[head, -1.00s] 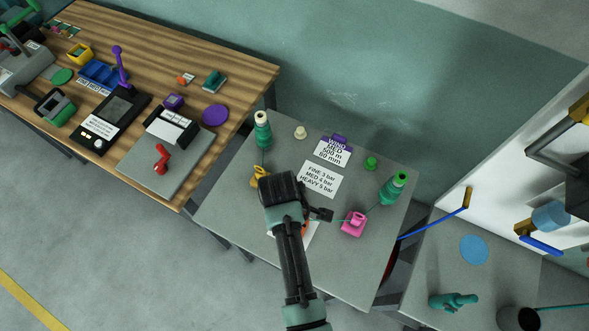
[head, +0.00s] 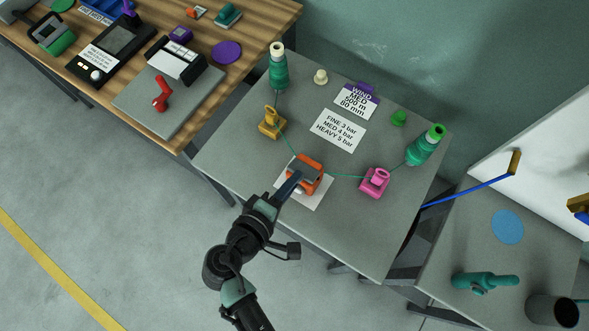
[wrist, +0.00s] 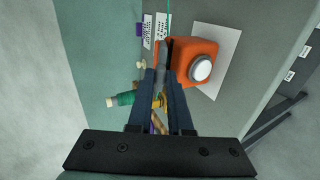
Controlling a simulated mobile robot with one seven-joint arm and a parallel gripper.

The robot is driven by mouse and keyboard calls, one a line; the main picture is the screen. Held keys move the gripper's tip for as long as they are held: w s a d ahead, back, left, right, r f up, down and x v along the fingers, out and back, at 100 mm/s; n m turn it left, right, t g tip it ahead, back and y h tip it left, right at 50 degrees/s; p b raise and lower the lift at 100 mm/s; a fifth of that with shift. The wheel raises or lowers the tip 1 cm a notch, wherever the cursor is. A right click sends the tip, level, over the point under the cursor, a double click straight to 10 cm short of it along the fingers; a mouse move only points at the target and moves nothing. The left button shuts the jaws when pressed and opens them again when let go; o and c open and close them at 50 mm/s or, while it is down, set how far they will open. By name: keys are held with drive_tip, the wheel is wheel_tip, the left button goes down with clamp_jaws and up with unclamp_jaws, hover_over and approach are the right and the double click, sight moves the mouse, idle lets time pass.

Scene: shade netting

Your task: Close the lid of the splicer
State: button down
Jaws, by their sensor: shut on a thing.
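The splicer (head: 313,185) is an orange block on a white sheet on the grey table. It also shows in the wrist view (wrist: 187,58), with a round white button (wrist: 201,69) on it. In the wrist view the lid (wrist: 163,52) looks like a narrow grey strip beside the orange body. I cannot tell its exact angle. My gripper (head: 293,182) reaches in from the front left. Its fingertips (wrist: 161,73) are shut on the lid, and they partly hide the contact.
A yellow guide (head: 271,123) and a pink guide (head: 374,183) flank the splicer, with green thread running across. Green spools (head: 278,70) (head: 423,148) stand at the back left and right. Printed cards (head: 338,131) lie behind. The table's front right is clear.

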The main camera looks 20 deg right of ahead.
drive_tip(key=f+b, duration=0.1)
drive_tip(key=b, duration=0.1)
drive_tip(key=f+t+h+b, duration=0.1)
drive_tip(key=b, duration=0.1)
drive_tip(key=f+h+b, duration=0.1)
drive_tip(key=b, duration=0.1)
drive_tip(key=shift+s+a+f+t+b, duration=0.1)
drive_tip(key=shift+s+a+t+b, duration=0.2)
drive_tip(key=shift+a+t+b, duration=0.1)
drive_tip(key=t+h+b, duration=0.1)
drive_tip(key=b, duration=0.3)
drive_tip(key=shift+f+h, duration=0.4)
drive_tip(key=shift+b, duration=0.4)
drive_tip(key=shift+t+h+b, duration=0.3)
drive_tip(key=shift+b, duration=0.05)
drive_tip(key=shift+d+r, duration=0.1)
drive_tip(key=c, duration=0.8)
unclamp_jaws()
drive_tip(key=shift+c, duration=0.2)
